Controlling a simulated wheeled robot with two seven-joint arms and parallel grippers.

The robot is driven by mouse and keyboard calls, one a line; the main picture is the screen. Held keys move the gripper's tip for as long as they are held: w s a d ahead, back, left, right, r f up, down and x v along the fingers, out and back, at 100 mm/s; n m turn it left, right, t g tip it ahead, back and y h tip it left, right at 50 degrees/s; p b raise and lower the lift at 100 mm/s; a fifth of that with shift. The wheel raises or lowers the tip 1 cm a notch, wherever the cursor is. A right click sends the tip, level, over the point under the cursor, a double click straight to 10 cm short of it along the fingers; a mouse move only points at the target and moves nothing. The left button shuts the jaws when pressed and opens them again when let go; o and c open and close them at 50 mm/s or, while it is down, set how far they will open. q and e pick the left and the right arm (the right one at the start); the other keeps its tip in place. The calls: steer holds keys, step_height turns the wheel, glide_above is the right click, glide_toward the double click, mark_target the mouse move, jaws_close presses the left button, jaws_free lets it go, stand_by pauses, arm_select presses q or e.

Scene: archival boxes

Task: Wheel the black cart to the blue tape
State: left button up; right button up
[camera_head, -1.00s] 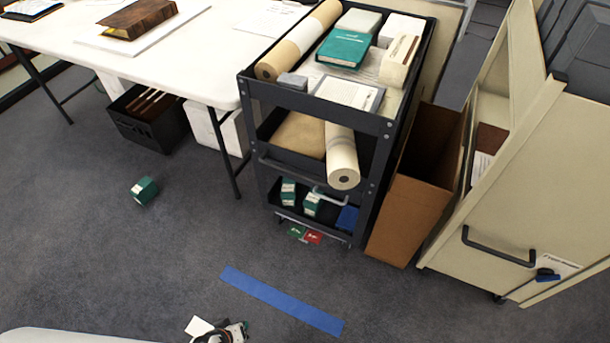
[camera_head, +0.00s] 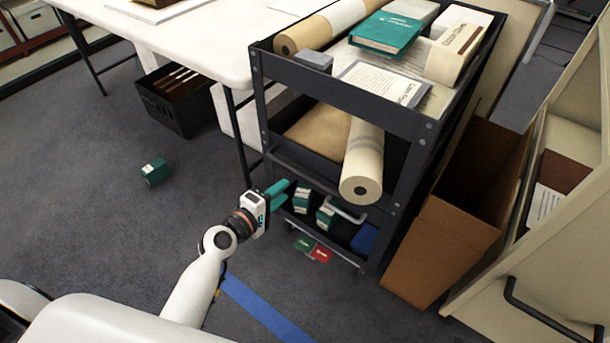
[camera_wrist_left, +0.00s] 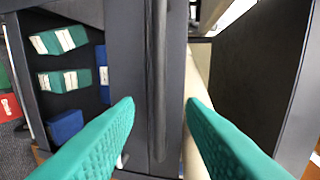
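The black cart (camera_head: 345,95) stands upright at the table's right end, with loaded shelves. Its dark handle bar (camera_head: 300,174) runs across the front below the middle shelf. The blue tape (camera_head: 268,314) lies on the floor in front of the cart, partly hidden by my left arm. My left gripper (camera_head: 281,192), with teal fingers, is at the cart's front, near the handle's left part. In the left wrist view the fingers (camera_wrist_left: 161,104) are spread, with the dark bar (camera_wrist_left: 158,70) showing between them. I cannot tell whether they reach around it. My right gripper is not in view.
A brown open box (camera_head: 440,245) stands close to the cart's right side, with a beige cart (camera_head: 570,230) beyond. A white table (camera_head: 200,50) is at the left. A small green box (camera_head: 155,172) lies on the floor. Floor left of the tape is clear.

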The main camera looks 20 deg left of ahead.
mark_target(303, 173)
arm_select(q)
steer(key=b+x, duration=0.1)
steer(key=x, duration=0.8)
steer(key=shift+w+d, duration=0.15)
steer(key=shift+w, duration=0.15)
steer(key=shift+c, duration=0.3)
steer(key=shift+f, duration=0.1)
jaws_close()
